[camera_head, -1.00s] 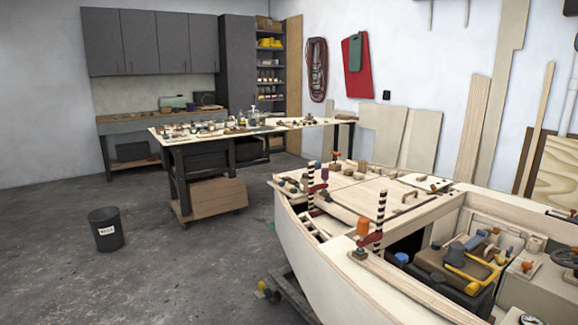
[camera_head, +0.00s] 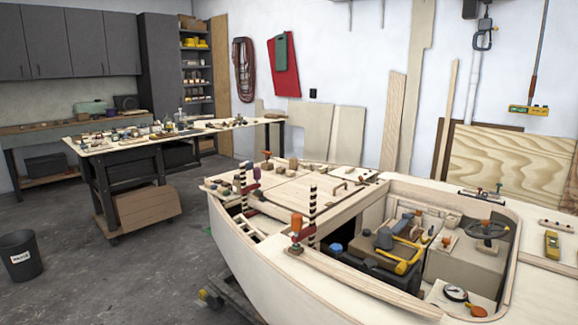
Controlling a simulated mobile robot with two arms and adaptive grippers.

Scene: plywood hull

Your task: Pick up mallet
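No mallet can be made out for certain. A cluster of tools lies in the open cockpit of the plywood hull (camera_head: 268,270), with a yellow-handled tool (camera_head: 402,266) and a grey, blocky tool (camera_head: 384,238) on a dark box. These are small and overlap, so I cannot tell whether one of them is the mallet. Neither of my grippers is in view.
Striped clamps with an orange knob (camera_head: 297,222) stand on the hull's near edge. A workbench (camera_head: 96,146) covered with small items stands behind at left. A black waste bin (camera_head: 20,257) stands on the floor, with clear concrete between it and the hull.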

